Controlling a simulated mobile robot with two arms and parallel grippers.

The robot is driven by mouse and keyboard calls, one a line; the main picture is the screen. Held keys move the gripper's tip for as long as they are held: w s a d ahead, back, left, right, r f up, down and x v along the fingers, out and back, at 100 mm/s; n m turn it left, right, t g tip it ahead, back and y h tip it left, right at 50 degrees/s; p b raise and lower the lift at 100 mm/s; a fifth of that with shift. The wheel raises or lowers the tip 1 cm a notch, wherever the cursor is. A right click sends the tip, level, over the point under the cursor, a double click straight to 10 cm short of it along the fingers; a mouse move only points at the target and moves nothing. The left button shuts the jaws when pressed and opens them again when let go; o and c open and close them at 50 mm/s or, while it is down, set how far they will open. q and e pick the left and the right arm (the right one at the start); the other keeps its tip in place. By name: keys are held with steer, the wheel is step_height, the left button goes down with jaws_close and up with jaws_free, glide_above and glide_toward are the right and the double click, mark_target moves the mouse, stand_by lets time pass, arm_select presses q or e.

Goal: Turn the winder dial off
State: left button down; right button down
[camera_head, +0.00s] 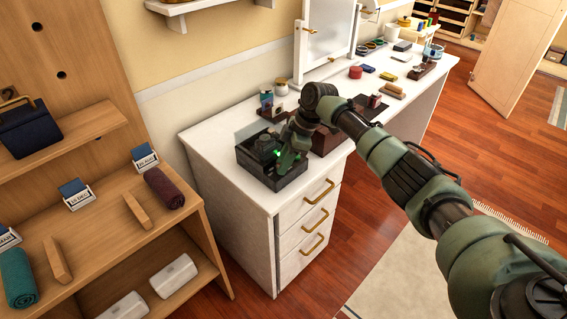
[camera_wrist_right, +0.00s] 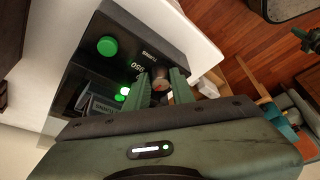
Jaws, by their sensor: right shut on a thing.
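The winder (camera_head: 285,182) is a black box with a raised clear lid on the near left end of the white dressing table. My right gripper (camera_head: 284,160) is down at the winder. In the wrist view its two green fingers (camera_wrist_right: 161,86) close around a small round dial (camera_wrist_right: 160,70) at the edge of that face. The dial's pointer is mostly hidden by the fingers.
The white table (camera_head: 225,140) holds a mirror (camera_head: 328,45), small jars and boxes behind my right arm. A wooden shelf unit (camera_head: 110,165) with rolled cloths and cards stands at the left. Open wooden floor (camera_head: 350,225) lies at the right.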

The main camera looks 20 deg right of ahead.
steer(key=c, duration=1.2)
jaws_free()
steer(key=shift+s+r, duration=0.1)
